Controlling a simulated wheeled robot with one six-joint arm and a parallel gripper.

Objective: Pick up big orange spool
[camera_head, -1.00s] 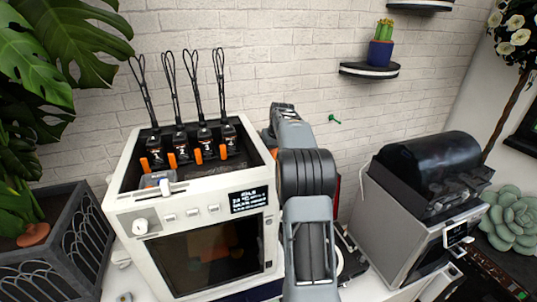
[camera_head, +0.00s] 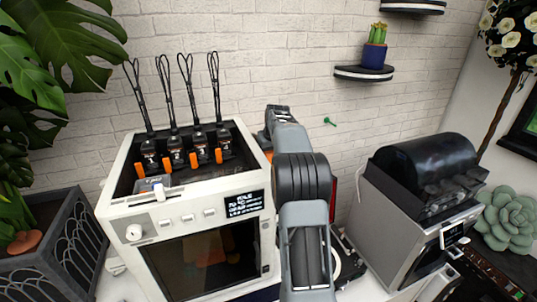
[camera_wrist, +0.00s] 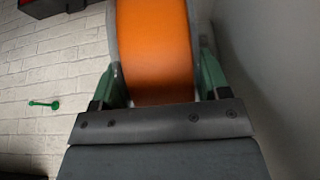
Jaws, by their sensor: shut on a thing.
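The big orange spool (camera_wrist: 155,45) fills the upper middle of the wrist view, with pale flanges at its sides. My gripper (camera_wrist: 156,80) is shut on it, with one green finger on each side of the spool. In the head view my arm hides the gripper and most of the spool.
A white 3D printer (camera_head: 118,225) with several orange-tipped tool heads stands just left of my arm. A grey machine with a black drum (camera_head: 425,165) stands to the right. A cactus shelf (camera_head: 364,73) and a green peg (camera_head: 330,121) are on the brick wall (camera_head: 260,60).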

